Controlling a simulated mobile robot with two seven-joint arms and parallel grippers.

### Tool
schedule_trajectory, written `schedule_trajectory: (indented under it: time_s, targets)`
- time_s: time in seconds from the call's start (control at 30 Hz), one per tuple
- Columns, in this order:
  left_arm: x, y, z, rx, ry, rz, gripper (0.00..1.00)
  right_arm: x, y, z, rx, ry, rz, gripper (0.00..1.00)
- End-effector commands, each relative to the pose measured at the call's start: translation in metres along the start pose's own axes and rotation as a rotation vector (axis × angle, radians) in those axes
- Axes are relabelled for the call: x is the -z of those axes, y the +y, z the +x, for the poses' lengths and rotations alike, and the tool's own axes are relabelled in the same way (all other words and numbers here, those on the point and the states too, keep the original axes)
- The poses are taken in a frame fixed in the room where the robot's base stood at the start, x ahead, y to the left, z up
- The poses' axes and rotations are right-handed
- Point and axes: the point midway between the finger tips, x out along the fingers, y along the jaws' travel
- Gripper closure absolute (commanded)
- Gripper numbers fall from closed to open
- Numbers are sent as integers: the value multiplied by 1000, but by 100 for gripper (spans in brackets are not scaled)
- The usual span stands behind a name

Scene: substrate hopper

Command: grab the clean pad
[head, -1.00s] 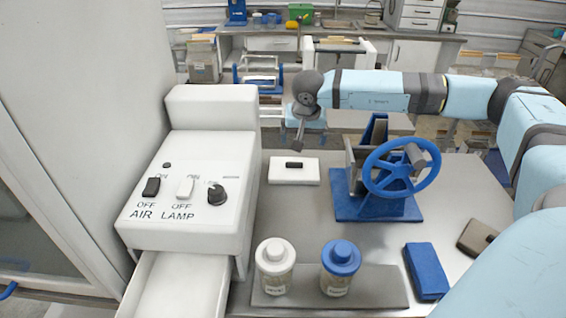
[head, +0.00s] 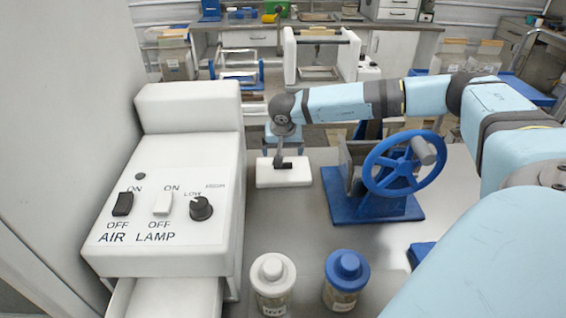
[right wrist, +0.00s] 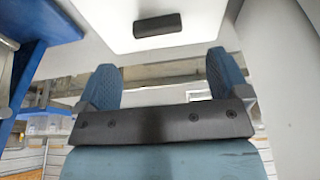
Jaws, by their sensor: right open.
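The clean pad, a white block with a short black handle on top, lies flat on the steel table just right of the white control box; in the head view its white body (head: 284,180) shows below my right gripper (head: 284,150). In the right wrist view the white pad (right wrist: 185,28) and its dark handle are beyond the fingertips. My right gripper (right wrist: 163,80) is open, its two blue fingers apart with nothing between them. In the head view the gripper overlaps the handle; I cannot tell whether it touches. My left gripper is not in view.
The white control box (head: 170,215) with switches and a knob stands close on the left. A blue stand with a handwheel (head: 392,165) is close on the right. A white-lidded jar (head: 273,283) and a blue-lidded jar (head: 346,280) stand in front. My arm covers the table's right side.

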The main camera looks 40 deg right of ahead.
Motion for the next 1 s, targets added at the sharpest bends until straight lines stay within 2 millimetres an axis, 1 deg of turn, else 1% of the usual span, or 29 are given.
schedule_trajectory:
  time_s: [0.07,0.23,0.33,0.43,0.63,0.67,0.7,0.77,0.8,0.9,1.0]
  targets:
    - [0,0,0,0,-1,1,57,-2,1,7,-3,-1,-1,6]
    - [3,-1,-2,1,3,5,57,-10,3,32,-3,-1,-1,6]
    - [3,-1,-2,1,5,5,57,-9,2,45,-2,-1,0,6]
    - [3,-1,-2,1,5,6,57,-9,2,51,-1,0,0,6]
    - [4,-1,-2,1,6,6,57,-9,2,52,0,0,0,6]
    - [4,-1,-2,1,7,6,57,-9,2,52,0,0,0,9]
    - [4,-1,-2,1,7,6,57,-9,2,52,0,0,0,18]
    - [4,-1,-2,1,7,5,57,-9,2,52,-1,0,0,32]
    - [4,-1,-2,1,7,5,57,-9,2,52,-1,0,0,41]
    - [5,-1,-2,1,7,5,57,-9,2,52,-1,0,0,62]
    - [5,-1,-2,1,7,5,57,-9,2,51,0,0,1,62]
